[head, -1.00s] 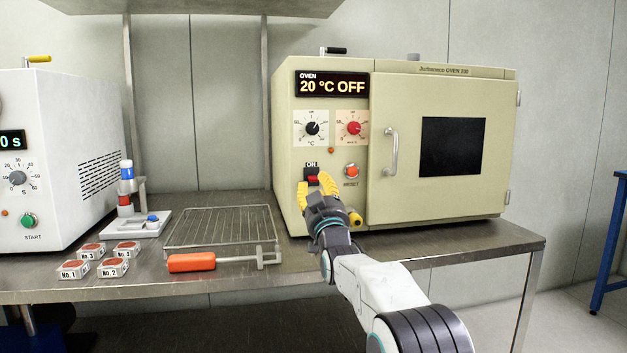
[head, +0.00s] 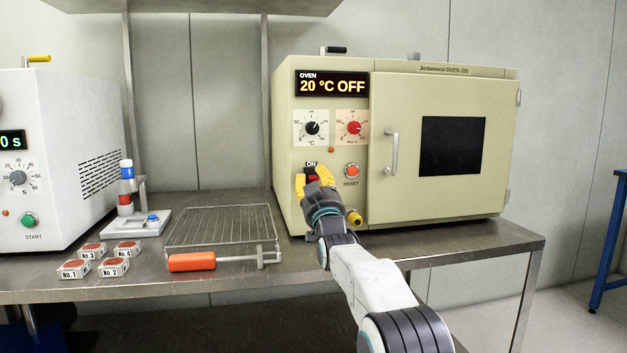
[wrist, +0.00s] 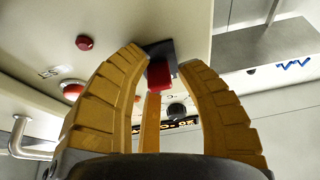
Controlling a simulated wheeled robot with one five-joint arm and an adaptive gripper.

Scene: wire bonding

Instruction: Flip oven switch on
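The oven (head: 440,185) is a beige box on the metal table, with its door shut and its display (head: 332,84) reading "20 °C OFF". Its red switch (head: 312,178) sits in a black plate under an "ON" label at the lower left of the panel, partly hidden by my fingers. In the wrist view the red switch (wrist: 162,75) shows between the fingertips. My gripper (head: 314,176) has yellow fingers spread around the switch, close to the panel. In the wrist view my gripper (wrist: 165,62) is open, with gaps visible beside the switch; whether a fingertip touches it I cannot tell.
The oven door handle (head: 391,152) sticks out. A wire rack (head: 222,228) with an orange handle, several small labelled containers and a white machine (head: 60,150) stand left.

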